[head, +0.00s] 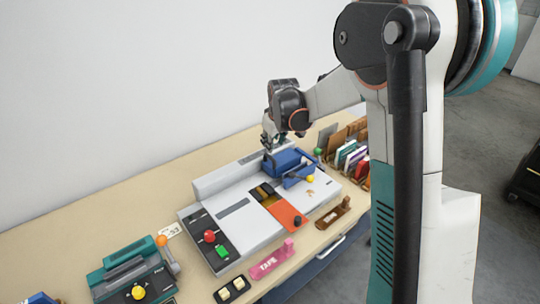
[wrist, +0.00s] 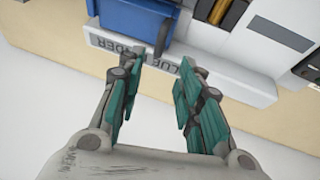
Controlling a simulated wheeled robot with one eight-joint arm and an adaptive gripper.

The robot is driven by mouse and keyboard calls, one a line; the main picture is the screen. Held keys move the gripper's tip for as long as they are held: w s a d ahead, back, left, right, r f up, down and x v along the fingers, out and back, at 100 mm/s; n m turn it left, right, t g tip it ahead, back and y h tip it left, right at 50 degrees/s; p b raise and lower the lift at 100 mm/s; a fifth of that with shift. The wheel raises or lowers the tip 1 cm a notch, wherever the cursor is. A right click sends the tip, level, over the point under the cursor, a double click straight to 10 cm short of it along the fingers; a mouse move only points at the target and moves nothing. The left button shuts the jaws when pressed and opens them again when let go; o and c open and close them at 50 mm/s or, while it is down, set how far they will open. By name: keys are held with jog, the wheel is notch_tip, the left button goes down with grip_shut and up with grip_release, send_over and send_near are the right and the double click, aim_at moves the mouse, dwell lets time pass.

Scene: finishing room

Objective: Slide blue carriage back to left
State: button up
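The blue carriage (head: 288,160) sits at the right, far end of the white and grey binding machine (head: 240,216) in the head view. In the wrist view the carriage (wrist: 130,18) shows at the top, left of centre, with a dark bar at its right side. My gripper (head: 270,142) is at the carriage's far left corner, by the machine's rear rail. In the wrist view my gripper (wrist: 163,62) has its teal-padded fingers spread, with nothing held between them. The fingertips are close to the labelled rail (wrist: 172,68); whether they touch it or the carriage I cannot tell.
The machine's near left end has a red knob (head: 209,236) and a green button (head: 222,251). A teal device (head: 130,270) stands at left on the table. A pink tape holder (head: 270,260) lies in front. A rack of folders (head: 350,155) stands at right, beyond the carriage.

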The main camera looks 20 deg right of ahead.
aim_at(270, 156)
jog(key=b+x, duration=0.2)
jog(key=x, duration=0.8)
jog(key=shift+w+f, duration=0.2)
jog(key=shift+f, duration=0.1)
jog(key=shift+c, duration=0.3)
grip_shut()
